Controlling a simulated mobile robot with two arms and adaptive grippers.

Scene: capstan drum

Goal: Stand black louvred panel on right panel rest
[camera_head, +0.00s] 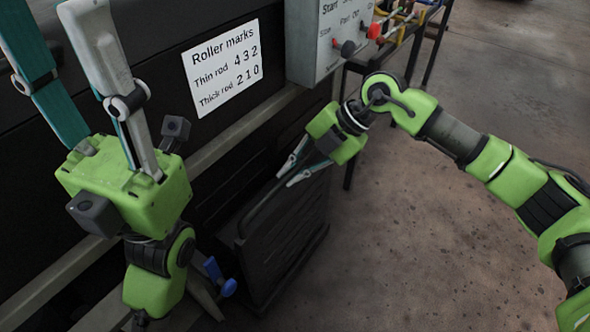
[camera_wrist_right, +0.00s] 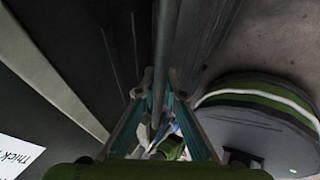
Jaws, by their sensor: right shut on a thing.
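The black louvred panel (camera_head: 290,240) stands roughly upright and slightly tilted beside the dark machine front in the head view. My right gripper (camera_head: 290,178) is shut on its upper edge, coming from above and the right. In the right wrist view, the fingers (camera_wrist_right: 160,95) close around a thin grey edge of the panel (camera_wrist_right: 166,40). My left gripper (camera_head: 48,30) is at the upper left, its fingers spread and empty, apart from the panel. The right panel rest is not clearly visible, and I cannot tell what bears the panel's lower edge.
A control box (camera_head: 325,35) with red and black knobs and a white roller marks sign (camera_head: 223,68) are at the top. A dark-legged rack (camera_head: 432,45) stands behind my right arm. Blue knobs (camera_head: 222,277) sit left of the panel. The concrete floor (camera_head: 430,250) at right is clear.

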